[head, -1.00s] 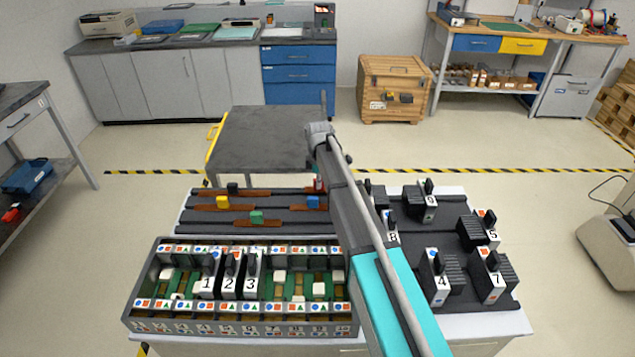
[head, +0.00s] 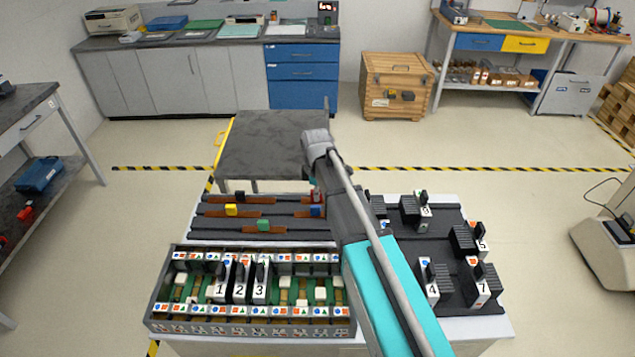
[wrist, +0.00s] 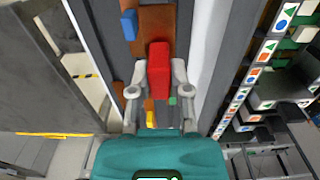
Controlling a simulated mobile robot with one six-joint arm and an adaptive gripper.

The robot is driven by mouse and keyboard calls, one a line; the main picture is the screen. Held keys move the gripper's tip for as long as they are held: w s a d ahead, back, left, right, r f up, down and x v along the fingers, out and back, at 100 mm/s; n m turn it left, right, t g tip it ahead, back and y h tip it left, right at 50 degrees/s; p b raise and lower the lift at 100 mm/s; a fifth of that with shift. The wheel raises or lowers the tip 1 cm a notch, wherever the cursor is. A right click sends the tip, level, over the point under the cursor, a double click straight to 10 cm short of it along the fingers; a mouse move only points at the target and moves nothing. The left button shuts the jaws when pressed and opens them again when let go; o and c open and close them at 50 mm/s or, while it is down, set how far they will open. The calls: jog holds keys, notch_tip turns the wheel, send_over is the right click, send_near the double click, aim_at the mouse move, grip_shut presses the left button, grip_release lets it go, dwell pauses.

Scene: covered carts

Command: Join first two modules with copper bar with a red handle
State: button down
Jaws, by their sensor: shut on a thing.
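My gripper (wrist: 158,85) is shut on the red handle (wrist: 158,65) of a copper bar (wrist: 156,20). In the head view a little of the red handle (head: 314,195) shows at the right end of the dark bar holder (head: 285,220); my arm hides much of it. I cannot tell if the bar touches the holder. Modules marked 1 (head: 220,289), 2 (head: 239,291) and 3 (head: 259,291) stand upright side by side in the slotted rack (head: 250,329), nearer than the holder.
Bars with black (head: 239,196), yellow (head: 231,210), green (head: 263,225) and blue (wrist: 129,25) handles lie in the holder. Several loose modules, such as 4 (head: 431,290) and 7 (head: 481,292), stand on the right. A dark-topped cart (head: 270,145) stands behind.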

jog(key=shift+s+a+r+p, duration=0.1)
jog(key=shift+s+r+p, duration=0.15)
jog(key=shift+s, duration=0.4)
jog(key=shift+s+a+r+p, duration=0.1)
jog(key=shift+s+r, duration=0.25)
jog(key=shift+s, duration=0.25)
jog(key=shift+s, duration=0.15)
